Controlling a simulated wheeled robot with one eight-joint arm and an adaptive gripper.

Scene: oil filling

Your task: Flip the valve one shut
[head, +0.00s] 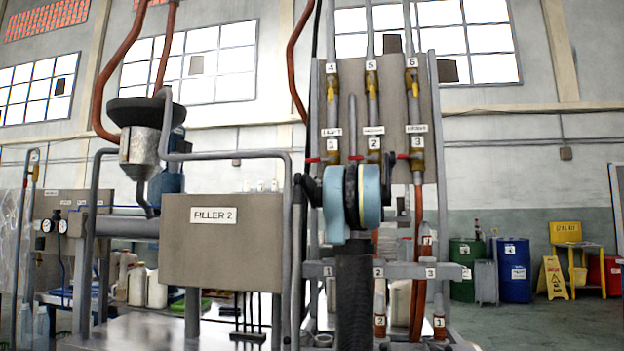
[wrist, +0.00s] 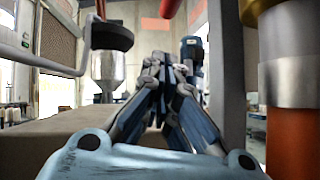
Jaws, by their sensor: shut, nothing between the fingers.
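A red bar (wrist: 169,8), which looks like the handle, is cut off at the top edge above the fingers. I cannot tell whether they touch.
Valves two (head: 374,156) and three (head: 416,158) stand to the right. Yellow-handled valves, such as valve four (head: 332,86), are above. The "FILLER 2" box (head: 222,242) and hopper (head: 140,145) are left. A copper-coloured pipe (wrist: 291,140) is close at right.

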